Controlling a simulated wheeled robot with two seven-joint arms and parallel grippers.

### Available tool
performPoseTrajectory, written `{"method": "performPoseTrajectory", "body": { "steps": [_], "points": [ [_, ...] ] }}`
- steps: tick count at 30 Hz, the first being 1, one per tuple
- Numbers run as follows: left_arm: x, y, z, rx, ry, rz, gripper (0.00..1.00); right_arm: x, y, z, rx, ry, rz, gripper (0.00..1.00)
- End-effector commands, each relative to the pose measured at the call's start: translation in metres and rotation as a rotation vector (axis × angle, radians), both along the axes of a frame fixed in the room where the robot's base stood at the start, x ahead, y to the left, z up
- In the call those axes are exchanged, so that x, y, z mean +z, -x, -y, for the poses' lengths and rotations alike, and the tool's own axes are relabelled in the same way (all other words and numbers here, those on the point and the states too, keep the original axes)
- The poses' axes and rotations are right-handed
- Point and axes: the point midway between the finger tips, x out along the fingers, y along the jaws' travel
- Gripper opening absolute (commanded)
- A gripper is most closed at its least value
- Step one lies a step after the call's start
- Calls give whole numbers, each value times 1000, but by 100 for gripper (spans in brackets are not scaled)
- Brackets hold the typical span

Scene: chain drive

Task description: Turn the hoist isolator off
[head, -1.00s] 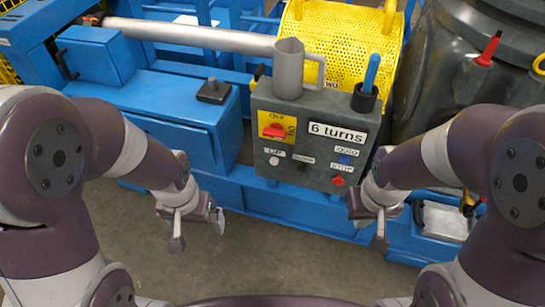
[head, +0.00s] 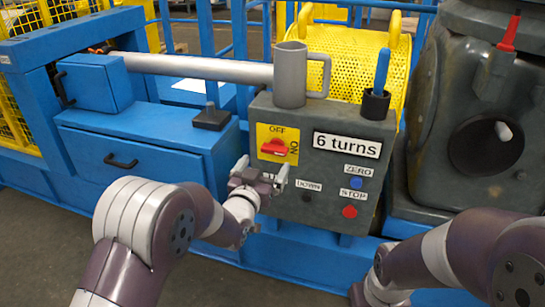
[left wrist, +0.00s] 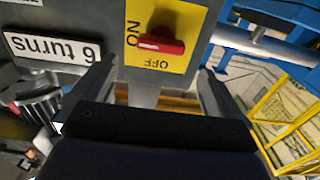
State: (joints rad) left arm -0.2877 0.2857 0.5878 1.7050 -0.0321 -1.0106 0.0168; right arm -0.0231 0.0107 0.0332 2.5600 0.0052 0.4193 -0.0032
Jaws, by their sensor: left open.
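The hoist isolator is a red rotary handle (head: 275,147) on a yellow plate (head: 263,131) at the upper left of the grey control box. OFF is marked above it and ON at its right; the handle lies roughly level, toward ON. It also shows in the left wrist view, upside down, as a red handle (left wrist: 160,44) beyond the fingers. My left gripper (head: 263,168) is open and empty, just below and in front of the handle, apart from it. My right arm is at the lower right; its gripper (head: 359,293) is mostly cut off by the bottom edge.
The control box (head: 335,209) also bears a "6 turns" display (head: 347,145), a blue button (head: 357,183) and a red stop button (head: 349,211). A grey mug (head: 290,75) and a cup with a blue-handled tool (head: 376,104) stand on top. A blue cabinet (head: 140,140) is at left.

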Motion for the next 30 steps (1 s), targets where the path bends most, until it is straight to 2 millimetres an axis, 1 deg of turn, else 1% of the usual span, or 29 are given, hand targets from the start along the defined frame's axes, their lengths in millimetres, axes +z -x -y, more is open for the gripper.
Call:
{"method": "performPoseTrajectory", "body": {
  "steps": [1, 3, 6, 9, 13, 20, 21, 23, 24, 26, 30],
  "points": [
    [-4, -13, 4, 0, 0, 1, 100, -7, 0, 0, 0, 0, 0, 0],
    [-4, -30, 10, 0, 0, 1, 100, -11, 0, 0, 0, 0, 0, 0],
    [-3, -48, 16, 0, 0, 0, 100, -14, 0, 0, 0, 0, 0, 0],
    [-2, -60, 20, 0, 0, 0, 100, -16, 0, 0, 0, 0, 0, 0],
    [-1, -68, 22, 0, 0, -1, 100, -17, 0, 0, 0, 0, 0, 0],
    [-1, -69, 22, 1, -1, -3, 100, -17, 0, 0, 0, 0, 0, 0],
    [-1, -69, 22, 1, -1, -3, 97, -17, 0, 0, 0, 0, 0, 0],
    [-1, -69, 22, 1, -1, -3, 77, -17, 0, 0, 0, 0, 0, 0],
    [-1, -69, 22, 1, -1, -3, 64, -17, 0, 0, 0, 0, 0, 0],
    [-1, -69, 22, 1, -1, -2, 46, -17, 0, 0, 0, 0, 0, 0],
    [0, -69, 22, 1, -1, -2, 46, -17, 0, 0, 0, 0, 0, 0]
  ]
}}
